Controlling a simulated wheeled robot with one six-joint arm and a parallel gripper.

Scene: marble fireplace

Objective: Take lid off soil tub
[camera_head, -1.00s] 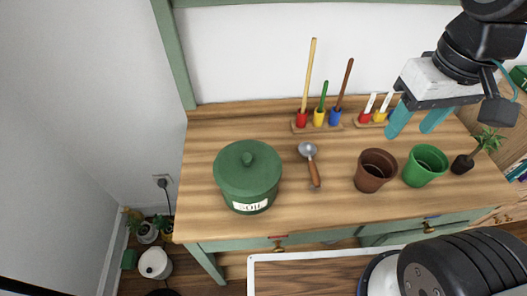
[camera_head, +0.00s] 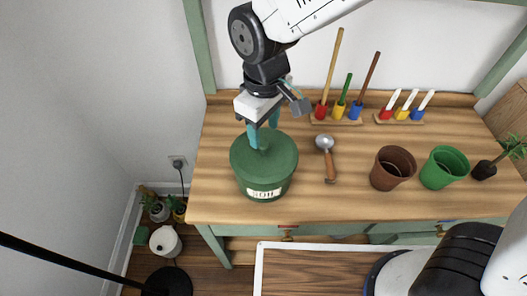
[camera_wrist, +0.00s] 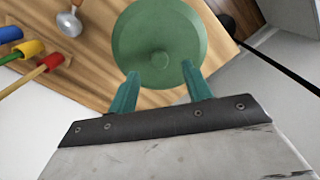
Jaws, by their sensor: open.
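The green soil tub (camera_head: 264,187) stands upright on the wooden table at the left, with a white label reading SOIL on its front. Its round green lid (camera_head: 279,159) is on top and has a small knob in the middle. My gripper (camera_head: 262,136) is above the lid, with its teal fingers pointing down close to the knob. In the wrist view, the lid (camera_wrist: 186,30) fills the upper middle, and the knob (camera_wrist: 159,60) shows just beyond and between the open fingertips (camera_wrist: 161,75). The fingers look empty. In the head view the fingers partly hide the knob.
A scoop (camera_head: 328,160) lies right of the tub. A brown pot (camera_head: 391,170) and a green pot (camera_head: 443,168) stand further right, near a small plant (camera_head: 487,169). Racks of coloured-handled tools (camera_head: 337,121) stand along the back. The table's left front corner is clear.

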